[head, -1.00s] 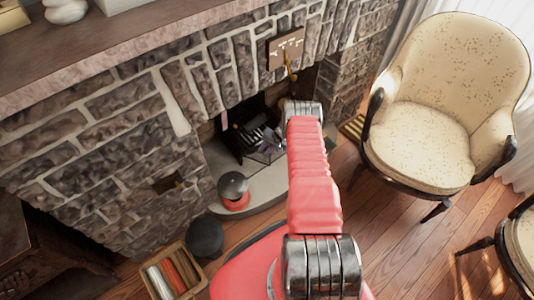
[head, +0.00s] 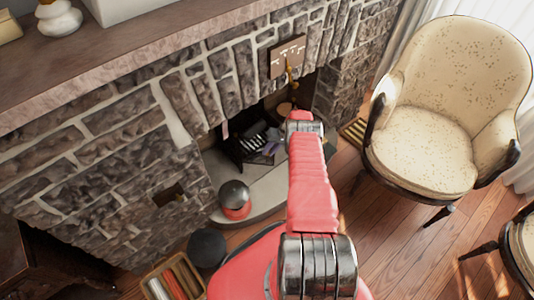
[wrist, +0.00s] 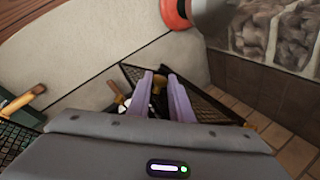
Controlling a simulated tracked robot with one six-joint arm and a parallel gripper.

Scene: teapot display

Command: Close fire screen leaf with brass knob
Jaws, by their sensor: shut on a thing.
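The fire screen leaf (wrist: 208,102) is a dark mesh panel in a thin frame, in the middle of the wrist view. Its yellowish brass knob (wrist: 159,82) shows between the tips of my gripper (wrist: 160,80), whose two pale purple fingers are shut on it. The fingers hide part of the knob and the leaf. In the head view the dark screen (head: 240,150) stands at the fireplace opening, and my gripper (head: 270,149) is beside it, small and partly hidden by my arm.
Pale stone hearth (head: 240,197) lies before the opening. A red-and-dark round object (head: 234,199) and a black ball (head: 207,247) stand left of my arm. An upholstered armchair (head: 425,150) stands right. In the wrist view, another dark mesh piece (wrist: 15,140) and wooden handle (wrist: 24,99) lie left.

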